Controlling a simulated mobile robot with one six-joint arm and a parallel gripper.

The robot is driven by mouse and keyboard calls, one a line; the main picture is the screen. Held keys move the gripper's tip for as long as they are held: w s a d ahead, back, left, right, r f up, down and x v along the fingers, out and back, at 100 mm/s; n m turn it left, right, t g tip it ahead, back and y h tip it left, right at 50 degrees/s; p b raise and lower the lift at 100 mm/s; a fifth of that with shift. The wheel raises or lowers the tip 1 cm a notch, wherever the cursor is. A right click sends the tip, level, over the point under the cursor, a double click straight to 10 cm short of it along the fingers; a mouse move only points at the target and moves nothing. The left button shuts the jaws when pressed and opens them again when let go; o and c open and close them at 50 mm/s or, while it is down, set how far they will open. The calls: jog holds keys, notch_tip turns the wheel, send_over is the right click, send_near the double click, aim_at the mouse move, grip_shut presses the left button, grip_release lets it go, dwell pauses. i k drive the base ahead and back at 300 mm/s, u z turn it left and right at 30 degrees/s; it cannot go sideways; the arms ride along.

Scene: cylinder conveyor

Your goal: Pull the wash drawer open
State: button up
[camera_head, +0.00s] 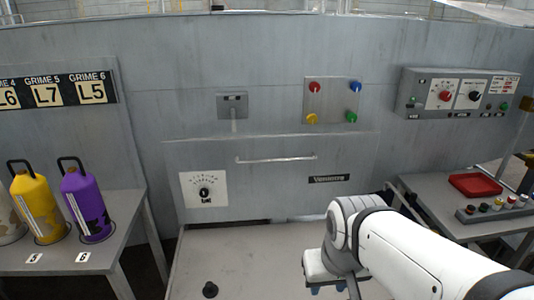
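The wash drawer (262,199) is a wide grey front panel in the middle of the grey wall. A thin horizontal bar handle (275,159) runs across its upper part. A white dial plate (204,190) is on its left and a black label (329,178) on its right. The panel looks shut against the wall. My gripper (329,289) points down at the bottom, right of the middle, below and apart from the handle. Its two blue tips look spread with nothing between them. My white arm reaches in from the lower right and hides part of the surface.
A pale surface (255,262) with a black knob (210,290) lies in front of the drawer. Yellow (37,208) and purple (88,205) bottles stand on the left table. A control box (458,93) and a red tray (475,185) are at the right.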

aim_at(245, 178)
jog(key=z, duration=0.05)
jog(key=i, duration=0.9)
jog(key=u, duration=0.05)
